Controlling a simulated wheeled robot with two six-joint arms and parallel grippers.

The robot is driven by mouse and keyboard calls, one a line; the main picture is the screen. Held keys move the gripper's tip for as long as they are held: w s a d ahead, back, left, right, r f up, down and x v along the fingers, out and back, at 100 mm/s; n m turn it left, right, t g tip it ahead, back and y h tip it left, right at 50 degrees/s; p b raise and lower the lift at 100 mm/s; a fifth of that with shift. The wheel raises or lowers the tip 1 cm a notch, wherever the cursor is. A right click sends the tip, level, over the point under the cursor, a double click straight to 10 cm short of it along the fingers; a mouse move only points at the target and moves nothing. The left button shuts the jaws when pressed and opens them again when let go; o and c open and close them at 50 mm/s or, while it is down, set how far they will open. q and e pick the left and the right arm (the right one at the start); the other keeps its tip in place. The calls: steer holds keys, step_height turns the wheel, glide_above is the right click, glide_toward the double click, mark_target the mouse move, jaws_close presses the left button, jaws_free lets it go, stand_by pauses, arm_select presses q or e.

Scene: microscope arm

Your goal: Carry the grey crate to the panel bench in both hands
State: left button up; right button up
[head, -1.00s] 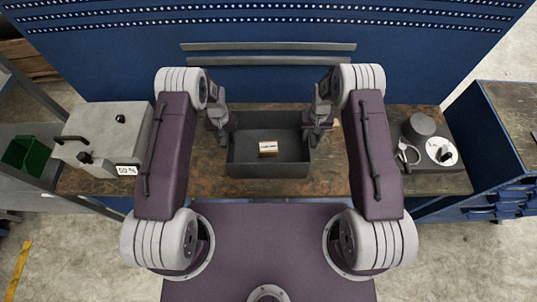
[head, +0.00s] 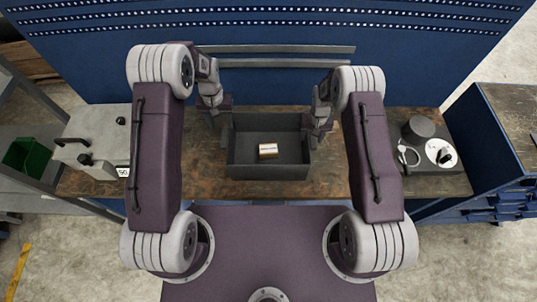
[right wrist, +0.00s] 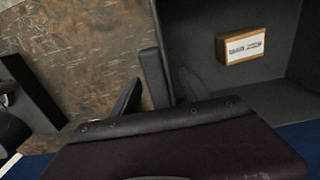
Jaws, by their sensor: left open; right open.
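The grey crate (head: 268,172) stands on the brown workbench, in the middle of the head view. A small cardboard box (head: 268,151) lies inside it and also shows in the right wrist view (right wrist: 241,45). My left gripper (head: 223,116) is open at the crate's left side; its fingers are partly hidden, and I cannot tell whether it touches. My right gripper (head: 316,134) is open at the crate's right side. In the right wrist view its fingers (right wrist: 158,92) stand on either side of the crate's side wall, without visibly closing on it.
The workbench (head: 205,180) holds a grey case (head: 95,140) at left and a dark base with a dial (head: 441,152) at right. A blue perforated panel (head: 420,60) rises behind. A separate blue bench with a brown top (head: 512,110) stands far right, with floor between.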

steer(key=shift+w+r, duration=0.1)
steer(key=shift+r, duration=0.1)
step_height(320, 180, up, 12)
steer(key=shift+f, duration=0.2)
stand_by(0.4)
